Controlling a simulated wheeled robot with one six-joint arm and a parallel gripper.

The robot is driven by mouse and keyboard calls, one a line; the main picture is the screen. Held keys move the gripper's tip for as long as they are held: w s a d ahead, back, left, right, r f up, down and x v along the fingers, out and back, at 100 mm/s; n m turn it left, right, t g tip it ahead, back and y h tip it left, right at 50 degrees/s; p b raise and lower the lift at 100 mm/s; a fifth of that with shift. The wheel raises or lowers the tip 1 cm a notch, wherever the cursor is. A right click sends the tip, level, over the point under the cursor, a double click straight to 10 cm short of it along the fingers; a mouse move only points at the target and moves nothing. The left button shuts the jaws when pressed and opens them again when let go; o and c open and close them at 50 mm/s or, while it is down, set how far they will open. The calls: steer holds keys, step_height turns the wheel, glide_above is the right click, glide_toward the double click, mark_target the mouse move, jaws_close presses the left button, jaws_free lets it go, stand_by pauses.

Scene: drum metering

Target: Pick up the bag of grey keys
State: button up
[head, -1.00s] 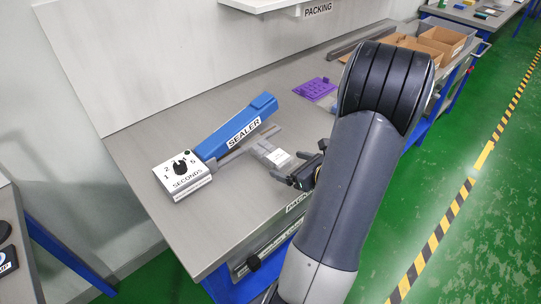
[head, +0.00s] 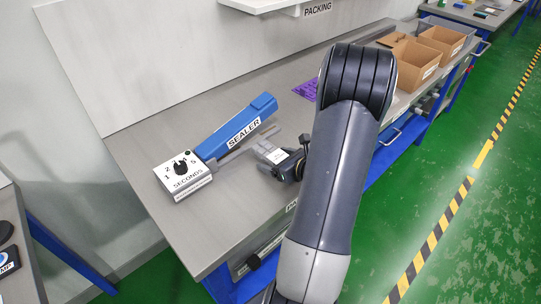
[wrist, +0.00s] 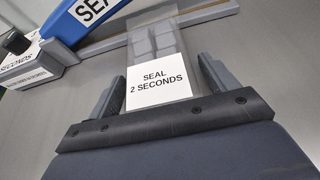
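A clear bag of grey keys (wrist: 170,45) lies by the sealer, with a white label reading "SEAL 2 SECONDS" on its near part. In the head view the bag (head: 268,152) is small, its near end close to my gripper. My gripper (wrist: 162,85) is open, with one dark finger on each side of the label and a gap to each. In the head view my gripper (head: 284,167) is partly hidden by my arm. The blue sealer (head: 236,126) has its arm raised over a grey base bar, and the bag's far end reaches that bar.
The sealer's dial box (head: 183,176) stands at the left of the bench (head: 150,130). A purple tray (head: 306,89) lies behind my arm. Cardboard boxes (head: 414,68) stand at the far right. Bare bench top lies left of and behind the sealer.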

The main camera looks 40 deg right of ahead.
steer(key=c, duration=0.9)
steer(key=shift+r, duration=0.1)
steer(key=shift+c, duration=0.2)
